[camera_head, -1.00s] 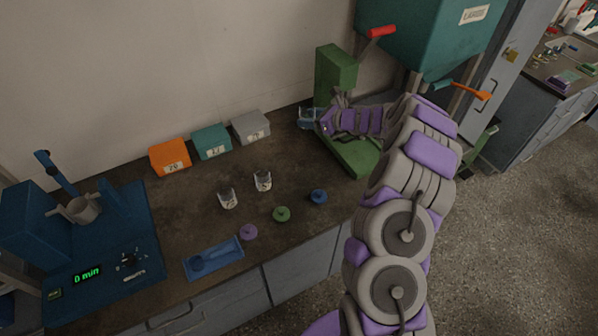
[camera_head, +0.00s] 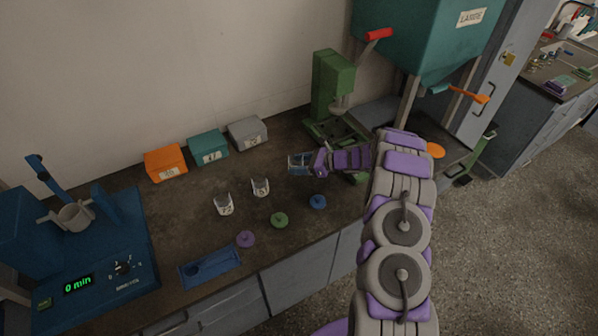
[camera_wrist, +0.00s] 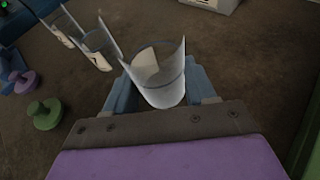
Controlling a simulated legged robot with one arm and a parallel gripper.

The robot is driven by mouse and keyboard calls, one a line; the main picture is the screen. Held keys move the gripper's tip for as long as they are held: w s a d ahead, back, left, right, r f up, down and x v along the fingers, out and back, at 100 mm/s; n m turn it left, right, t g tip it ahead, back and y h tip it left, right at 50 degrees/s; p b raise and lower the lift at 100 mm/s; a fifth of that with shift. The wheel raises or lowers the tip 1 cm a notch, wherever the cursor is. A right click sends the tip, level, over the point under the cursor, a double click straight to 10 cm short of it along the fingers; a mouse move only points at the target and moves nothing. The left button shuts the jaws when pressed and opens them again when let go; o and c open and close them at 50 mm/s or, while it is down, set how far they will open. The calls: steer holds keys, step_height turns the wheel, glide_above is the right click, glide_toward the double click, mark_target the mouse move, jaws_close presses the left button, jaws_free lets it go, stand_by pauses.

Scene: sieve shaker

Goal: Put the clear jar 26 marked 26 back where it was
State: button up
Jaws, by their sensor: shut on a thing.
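A clear jar (camera_wrist: 163,78) with a pale label sits upright between the blue fingers of my gripper (camera_wrist: 160,92) in the wrist view. I cannot read the number on it. In the head view my gripper (camera_head: 300,164) is shut on it over the back right of the bench, left of the green press. I cannot tell whether the jar touches the bench. Two more clear jars with labels stand on the bench, a left jar (camera_head: 223,205) and a right jar (camera_head: 260,187), left of and nearer than my gripper.
Purple (camera_head: 245,239), green (camera_head: 279,220) and blue (camera_head: 317,202) lids lie in front. Orange (camera_head: 166,163), teal (camera_head: 208,147) and grey (camera_head: 247,132) boxes line the wall. The green press (camera_head: 333,85) stands behind my gripper. A blue tray (camera_head: 222,270) and blue machine (camera_head: 110,235) are left.

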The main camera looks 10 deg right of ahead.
step_height(320, 180, down, 3)
steer(key=shift+d+f+b, duration=0.1)
steer(key=shift+b, duration=0.25)
steer(key=o, duration=1.2)
steer(key=shift+o, duration=0.2)
